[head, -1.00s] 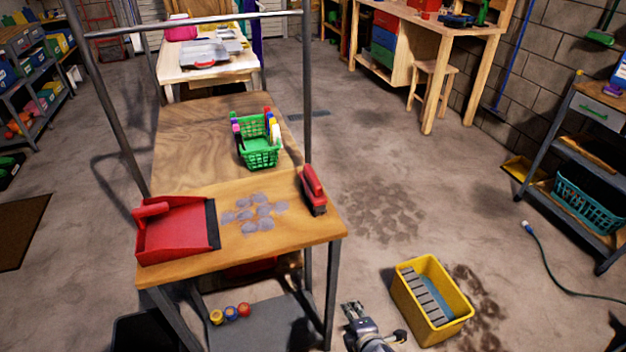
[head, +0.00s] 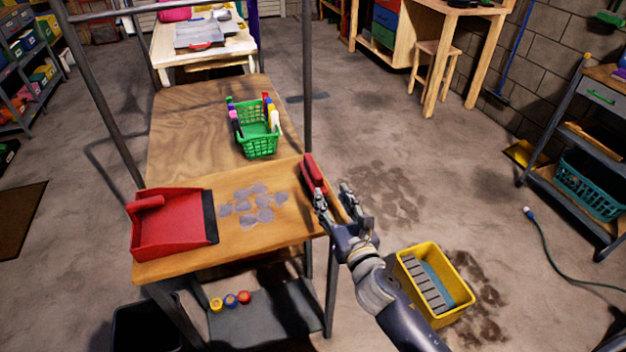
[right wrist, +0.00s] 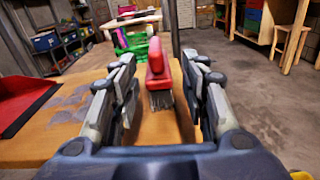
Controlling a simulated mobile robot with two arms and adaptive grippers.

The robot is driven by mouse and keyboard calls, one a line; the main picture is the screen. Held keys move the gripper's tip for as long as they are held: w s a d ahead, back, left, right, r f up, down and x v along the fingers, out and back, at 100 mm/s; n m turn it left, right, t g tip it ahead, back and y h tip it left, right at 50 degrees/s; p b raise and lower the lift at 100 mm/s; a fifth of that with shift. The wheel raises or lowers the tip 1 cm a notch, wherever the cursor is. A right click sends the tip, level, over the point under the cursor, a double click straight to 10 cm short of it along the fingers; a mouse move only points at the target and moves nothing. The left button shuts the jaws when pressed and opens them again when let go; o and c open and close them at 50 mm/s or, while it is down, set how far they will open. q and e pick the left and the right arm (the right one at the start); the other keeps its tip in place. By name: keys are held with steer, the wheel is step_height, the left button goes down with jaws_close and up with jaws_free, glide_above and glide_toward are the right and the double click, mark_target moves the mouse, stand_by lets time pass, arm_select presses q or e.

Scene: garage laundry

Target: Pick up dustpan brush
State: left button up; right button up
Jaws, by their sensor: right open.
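The dustpan brush (head: 312,171) is red with dark bristles and lies near the right edge of the wooden table (head: 240,240). My right gripper (head: 335,193) is open and empty at that table edge, just in front of the brush; it hides part of the bristle end. In the right wrist view the brush (right wrist: 157,75) stands between the two open fingers (right wrist: 162,95), a little ahead of them, bristles facing down. The red dustpan (head: 170,222) lies at the table's left front. My left gripper is not in view.
Grey dust patches (head: 254,204) lie between dustpan and brush. A green basket (head: 256,140) with bottles stands farther back on the table. A metal frame post (head: 308,90) rises close behind the brush. A yellow bucket (head: 432,284) is on the floor at right.

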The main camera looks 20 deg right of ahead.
mark_target(315, 169)
steer(key=shift+w+a+r+n, duration=0.15)
steer(key=shift+w+a+n, duration=0.1)
steer(key=shift+n, duration=0.15)
steer(key=w, duration=0.5)
steer(key=w+p, duration=0.1)
steer(key=w, duration=0.4)
steer(key=shift+w+a+r, duration=0.1)
steer(key=shift+w+a, duration=0.1)
steer(key=shift+w, duration=0.1)
jaws_close()
